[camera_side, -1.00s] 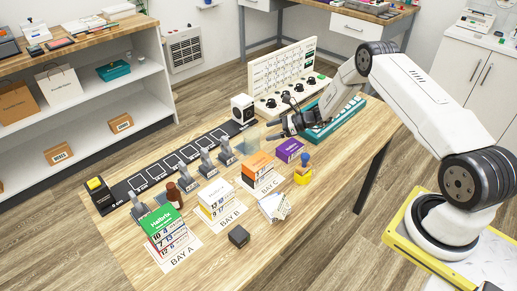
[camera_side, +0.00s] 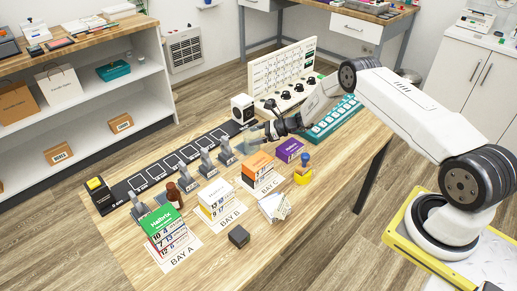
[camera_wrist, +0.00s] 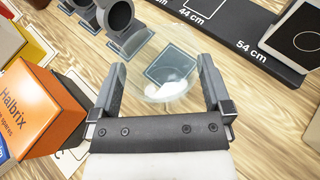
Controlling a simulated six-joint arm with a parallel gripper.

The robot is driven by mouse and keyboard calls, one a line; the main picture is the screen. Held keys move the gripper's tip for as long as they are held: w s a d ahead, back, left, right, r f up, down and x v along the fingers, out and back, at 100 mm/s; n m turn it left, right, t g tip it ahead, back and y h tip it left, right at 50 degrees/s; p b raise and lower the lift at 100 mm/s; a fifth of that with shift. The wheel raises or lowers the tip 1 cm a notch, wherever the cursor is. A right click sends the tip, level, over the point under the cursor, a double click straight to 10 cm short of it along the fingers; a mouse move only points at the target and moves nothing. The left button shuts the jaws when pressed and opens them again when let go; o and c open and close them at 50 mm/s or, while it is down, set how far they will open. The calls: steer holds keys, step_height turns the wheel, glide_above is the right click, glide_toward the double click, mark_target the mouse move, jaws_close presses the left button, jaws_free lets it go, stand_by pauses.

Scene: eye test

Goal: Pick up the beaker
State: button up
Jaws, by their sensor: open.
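The beaker (camera_side: 243,146) is clear glass and stands on the wooden table near the right end of the black marked strip. In the wrist view the beaker (camera_wrist: 165,84) shows between the two fingers, with its round rim facing the camera. My gripper (camera_side: 262,134) is open beside the beaker in the side view, partly overlapping it. In the wrist view my gripper (camera_wrist: 161,65) has one dark finger on each side of the glass. I cannot tell whether either finger touches it.
An orange box (camera_side: 258,163) stands close in front of the beaker, with a purple box (camera_side: 290,150) to its right. Grey clamp-like stands (camera_side: 226,152) line the black strip (camera_side: 160,172) on the left. A white panel with black knobs (camera_side: 283,76) stands behind.

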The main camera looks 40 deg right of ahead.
steer(key=shift+w+a+f, duration=0.25)
steer(key=shift+w+a, duration=0.25)
steer(key=c, duration=0.9)
